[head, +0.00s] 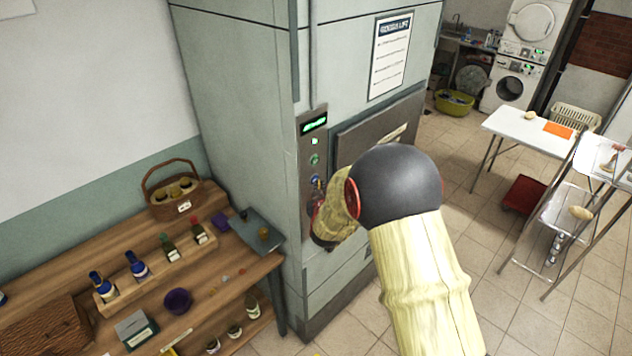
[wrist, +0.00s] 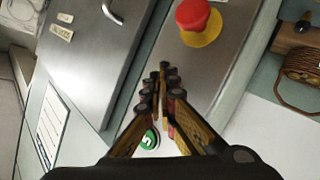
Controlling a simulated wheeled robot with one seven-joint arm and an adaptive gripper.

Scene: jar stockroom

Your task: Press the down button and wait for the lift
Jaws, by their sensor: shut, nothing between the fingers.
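The lift's control panel (head: 308,160) is a grey metal strip on the tall lift housing, with a green-lit display (head: 314,124) on top. Below it are a small lit green button (head: 314,141) and another green button (head: 314,159). In the wrist view the shut fingertips (wrist: 164,70) lie over the panel, between a green button with a white mark (wrist: 150,139) and a red mushroom button (wrist: 193,14) on yellow. I cannot tell whether they touch; they hide the panel behind them.
The lift's metal door (head: 372,125) is shut beside the panel, under a notice (head: 390,53). A wooden shelf (head: 140,240) with jars, bottles and a basket (head: 171,190) stands left. A white table (head: 535,130) stands right.

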